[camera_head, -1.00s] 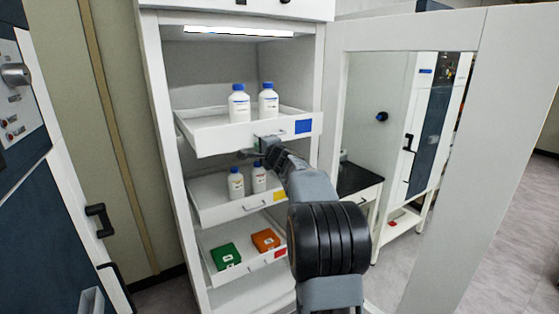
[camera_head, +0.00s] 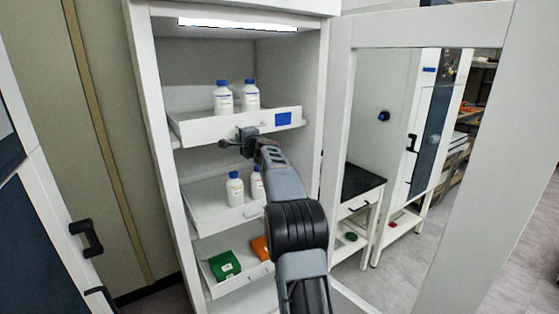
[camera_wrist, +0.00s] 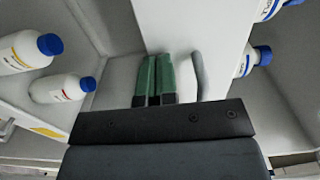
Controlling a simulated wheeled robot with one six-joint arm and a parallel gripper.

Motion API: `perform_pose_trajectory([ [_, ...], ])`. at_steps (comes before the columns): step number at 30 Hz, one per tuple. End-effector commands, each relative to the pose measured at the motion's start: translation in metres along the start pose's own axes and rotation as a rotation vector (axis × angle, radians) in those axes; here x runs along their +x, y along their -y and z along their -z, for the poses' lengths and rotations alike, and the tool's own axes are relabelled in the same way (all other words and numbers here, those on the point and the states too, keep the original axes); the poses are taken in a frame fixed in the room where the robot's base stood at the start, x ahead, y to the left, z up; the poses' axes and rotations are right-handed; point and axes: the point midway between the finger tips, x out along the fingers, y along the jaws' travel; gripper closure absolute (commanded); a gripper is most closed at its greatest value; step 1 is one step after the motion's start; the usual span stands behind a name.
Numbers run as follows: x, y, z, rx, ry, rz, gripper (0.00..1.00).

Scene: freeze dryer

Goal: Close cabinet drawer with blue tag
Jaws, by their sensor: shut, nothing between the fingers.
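The drawer with the blue tag (camera_head: 218,128) is the top one in the open white cabinet. It carries two white bottles with blue caps (camera_head: 237,96), and its blue tag (camera_head: 283,118) is on the right of its front. It sticks out only slightly, if at all, past the cabinet frame. My gripper (camera_head: 243,136) is at the middle of this drawer's front, beside its handle. In the wrist view, the green fingertips (camera_wrist: 155,80) are shut together and empty, against or very near the white front, with the grey handle (camera_wrist: 198,76) just right of them.
The drawer below (camera_head: 200,222) sticks out and holds two white bottles (camera_head: 235,188). The lowest drawer (camera_head: 225,288) holds a green box (camera_head: 224,265) and an orange box (camera_head: 260,247). The open cabinet door (camera_head: 340,150) stands to the right of my arm.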

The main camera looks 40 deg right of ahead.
Motion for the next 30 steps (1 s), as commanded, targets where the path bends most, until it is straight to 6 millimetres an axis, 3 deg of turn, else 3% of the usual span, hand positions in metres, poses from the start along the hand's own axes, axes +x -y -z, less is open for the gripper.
perform_pose_trajectory([
  [23, 0.004, 0.004, 0.005, -0.002, -0.008, 0.007, 1.00],
  [30, -0.015, -0.002, 0.003, -0.002, -0.007, 0.007, 1.00],
])
